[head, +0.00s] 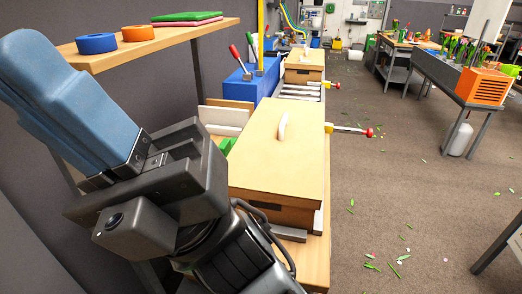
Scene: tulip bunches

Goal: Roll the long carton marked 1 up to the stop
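A long tan carton (262,160) with a pale upright tab on its lid sits on the wooden bench, just right of my gripper's body. A second, similar carton (304,64) stands farther along the line, beyond some rollers (300,91). No number is readable on either, so I cannot tell which is marked 1.
A blue box (252,88) with coloured levers stands left of the rollers. A wooden shelf (150,45) with blue and orange rings is at upper left. Another red-knobbed rod (331,85) is farther back. The floor (400,180) at right is open, with scattered clippings.

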